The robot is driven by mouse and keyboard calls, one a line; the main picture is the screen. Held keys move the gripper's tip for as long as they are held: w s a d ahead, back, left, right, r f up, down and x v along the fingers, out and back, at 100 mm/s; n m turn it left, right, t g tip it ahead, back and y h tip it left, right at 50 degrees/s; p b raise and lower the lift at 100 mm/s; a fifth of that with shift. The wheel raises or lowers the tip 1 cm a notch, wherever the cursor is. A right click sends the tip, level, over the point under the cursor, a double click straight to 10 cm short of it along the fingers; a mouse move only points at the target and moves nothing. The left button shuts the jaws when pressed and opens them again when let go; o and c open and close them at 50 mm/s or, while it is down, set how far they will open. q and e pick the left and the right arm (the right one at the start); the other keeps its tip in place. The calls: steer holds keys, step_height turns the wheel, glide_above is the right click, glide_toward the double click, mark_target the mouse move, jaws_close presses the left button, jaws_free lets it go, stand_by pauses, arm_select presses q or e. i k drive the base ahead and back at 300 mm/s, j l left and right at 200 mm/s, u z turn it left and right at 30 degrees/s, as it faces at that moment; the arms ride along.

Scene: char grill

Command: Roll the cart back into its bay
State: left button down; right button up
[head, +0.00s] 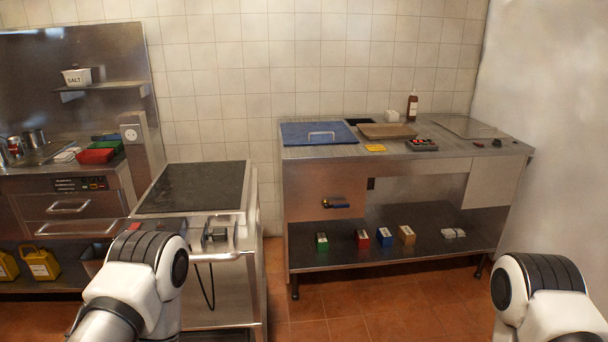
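A steel cart (230,275) with a dark flat top (194,188) stands left of centre in the head view, between the left counter and the right bench. Its front sticks out past both of their fronts. A handle with a dark fitting (218,234) is on its front, and a thin dark loop hangs below. My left arm covers the cart's front left part. The gap beside the cart shows wall and some floor; the bay's limits are not clearly marked. Neither of my grippers shows; only arm links are in view at the lower left and lower right.
The left counter (60,205) has drawers and yellow containers (42,264) below. The right bench (405,149) carries a blue board (318,132) and a bottle (412,106); its low shelf (345,251) holds several small boxes. Tiled floor (400,310) is clear in front of the bench.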

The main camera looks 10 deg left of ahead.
mark_target(190, 200)
steer(key=u, duration=0.8)
